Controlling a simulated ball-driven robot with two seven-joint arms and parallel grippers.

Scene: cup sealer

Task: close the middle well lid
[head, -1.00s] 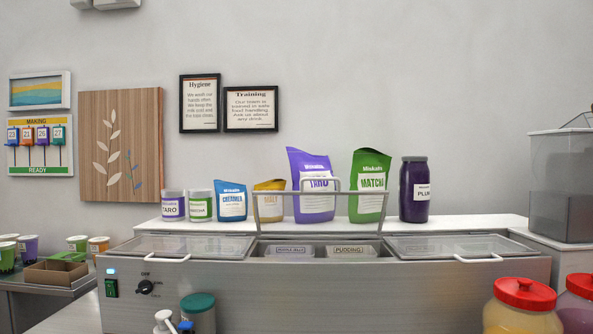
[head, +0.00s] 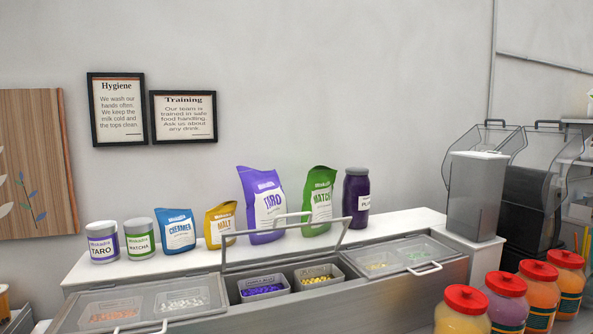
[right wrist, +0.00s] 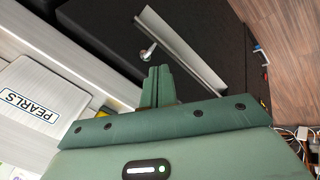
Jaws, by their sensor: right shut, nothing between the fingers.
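The middle well lid (head: 286,229) stands raised over the centre of the steel topping counter in the head view. It is a clear panel with a metal frame and a bar handle. Below it the middle well (head: 290,283) is open and shows one tub of purple pieces and one of yellow pieces. My right gripper (right wrist: 159,69) shows in the right wrist view with its green fingers together and nothing between them. It is over a dark area, apart from the lid, which that view does not show. My left gripper is not in view.
The left well lid (head: 140,308) and right well lid (head: 395,258) lie flat. Bags, tins and a jar stand on the shelf behind. Red-capped jars (head: 506,290) stand at front right. A container labelled PEARLS (right wrist: 40,95) shows in the right wrist view.

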